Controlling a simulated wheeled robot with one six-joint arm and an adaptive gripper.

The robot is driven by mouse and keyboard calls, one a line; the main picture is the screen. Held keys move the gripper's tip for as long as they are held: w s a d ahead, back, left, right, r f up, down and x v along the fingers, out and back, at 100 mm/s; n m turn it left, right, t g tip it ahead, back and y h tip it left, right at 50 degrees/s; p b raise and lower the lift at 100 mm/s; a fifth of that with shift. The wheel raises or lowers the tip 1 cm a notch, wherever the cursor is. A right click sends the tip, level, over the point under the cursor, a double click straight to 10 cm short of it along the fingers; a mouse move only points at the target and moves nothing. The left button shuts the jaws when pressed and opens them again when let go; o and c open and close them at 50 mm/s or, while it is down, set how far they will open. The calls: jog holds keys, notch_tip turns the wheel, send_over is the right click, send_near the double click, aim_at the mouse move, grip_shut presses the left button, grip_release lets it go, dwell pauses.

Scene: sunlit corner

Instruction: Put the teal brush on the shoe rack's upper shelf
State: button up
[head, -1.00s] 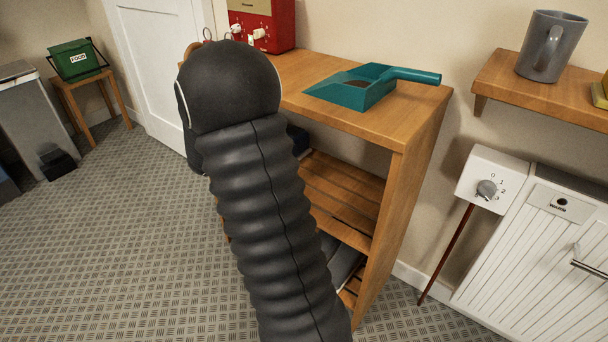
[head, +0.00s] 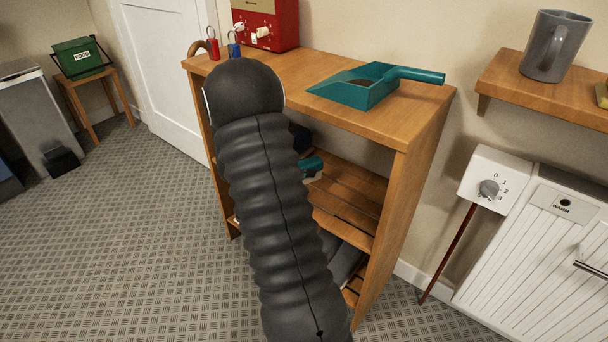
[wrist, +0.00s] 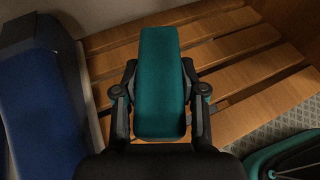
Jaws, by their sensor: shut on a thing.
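The teal brush (wrist: 160,80) is gripped between the two fingers of my gripper (wrist: 160,97) in the wrist view. It points away over the slatted upper shelf (wrist: 240,55) of the shoe rack. I cannot tell whether it touches the slats. In the head view, a teal end of the brush (head: 312,164) shows inside the rack, just right of my arm, above the upper shelf (head: 350,205). My arm hides the gripper itself there.
A dark blue item (wrist: 40,110) lies on the left in the wrist view. The teal dustpan (head: 360,88) sits on the rack's wooden top (head: 290,78). The rack's right side panel (head: 405,200) bounds the shelf. Slats right of the brush look bare.

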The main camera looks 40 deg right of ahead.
jog(key=shift+f, duration=1.15)
jog(key=shift+f, duration=0.15)
jog(key=o, duration=1.2)
